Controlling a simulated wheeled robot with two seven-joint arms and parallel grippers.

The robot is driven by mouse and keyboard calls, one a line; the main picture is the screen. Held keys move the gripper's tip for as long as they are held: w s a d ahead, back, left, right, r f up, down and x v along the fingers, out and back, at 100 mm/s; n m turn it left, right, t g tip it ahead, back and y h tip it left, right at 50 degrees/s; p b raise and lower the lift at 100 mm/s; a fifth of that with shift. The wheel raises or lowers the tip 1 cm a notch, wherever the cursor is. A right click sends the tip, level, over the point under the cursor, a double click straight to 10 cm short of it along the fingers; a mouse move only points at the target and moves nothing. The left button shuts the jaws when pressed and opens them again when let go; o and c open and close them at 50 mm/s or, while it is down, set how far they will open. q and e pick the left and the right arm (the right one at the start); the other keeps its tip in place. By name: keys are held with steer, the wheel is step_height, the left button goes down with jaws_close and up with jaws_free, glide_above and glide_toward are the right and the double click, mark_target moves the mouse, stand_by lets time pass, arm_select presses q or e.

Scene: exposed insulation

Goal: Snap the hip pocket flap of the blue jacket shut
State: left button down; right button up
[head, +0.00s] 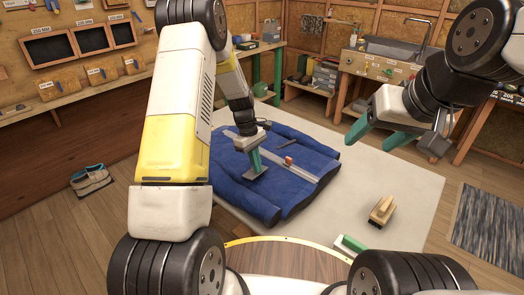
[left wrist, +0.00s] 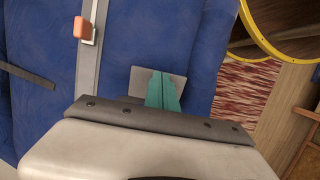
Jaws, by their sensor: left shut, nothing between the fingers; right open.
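The blue jacket (head: 228,181) lies spread on a pale flat surface, and its blue cloth fills much of the left wrist view (left wrist: 40,115). A grey strip runs down it with an orange piece (head: 289,161) on it. A small grey rectangular patch, which looks like the pocket flap (left wrist: 140,83), lies near the jacket's lower part. My left gripper (head: 254,163) is shut and empty, its green fingertips over this patch and partly hiding it. Whether they touch it is unclear. Any snap is not visible. My right gripper (head: 368,143) is open and empty, right of the jacket.
A wooden-handled block (head: 382,208) and a green-and-white item (head: 348,246) lie on the pale surface (head: 405,180) right of the jacket. Workbenches line the back. The pale surface is mostly clear at right.

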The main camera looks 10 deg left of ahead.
arm_select(q)
steer(key=shift+s+d+f, duration=0.25)
steer(key=shift+d, duration=0.1)
steer(key=shift+w+a, duration=0.1)
steer(key=shift+r, duration=0.1)
